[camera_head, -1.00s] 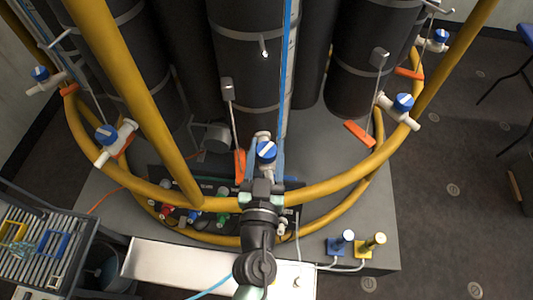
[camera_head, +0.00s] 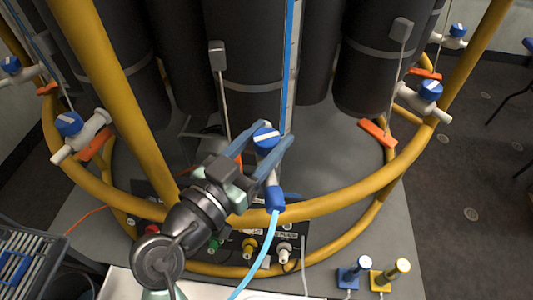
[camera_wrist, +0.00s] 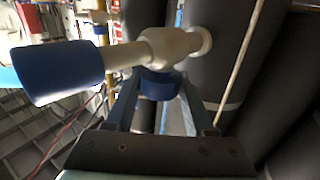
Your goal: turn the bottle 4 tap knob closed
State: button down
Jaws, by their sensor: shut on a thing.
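The tap at the centre has a blue knob (camera_head: 265,137) with a white stripe on top. It also shows in the wrist view (camera_wrist: 158,85), below the white tap body (camera_wrist: 172,45). My gripper (camera_head: 271,143) comes from the lower left with its two fingers either side of this knob, shut on it. In the wrist view the fingers (camera_wrist: 158,98) flank the knob. A blue hose end (camera_head: 275,198) sits on the tap's near side. I cannot read any bottle number. The knob's lower part is partly hidden by the fingers.
A yellow ring rail (camera_head: 335,199) runs round the dark bottles, with a yellow post (camera_head: 125,100) left of my arm. Other blue-knobbed taps stand at left (camera_head: 69,124) and right (camera_head: 430,90). A light blue hose (camera_head: 258,262) hangs near my wrist.

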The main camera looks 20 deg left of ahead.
jog(key=shift+a+m+g+h+b, duration=0.1)
jog(key=shift+m+g+h+b, duration=0.45)
jog(key=shift+m+h, duration=0.8)
jog(key=shift+h, duration=0.65)
jog(key=shift+c, duration=1.3)
grip_release()
jog(key=b+v, duration=0.1)
jog(key=v, duration=1.1)
jog(key=shift+s+a, duration=0.2)
jog(key=shift+s, duration=0.2)
jog(key=shift+r, duration=0.15)
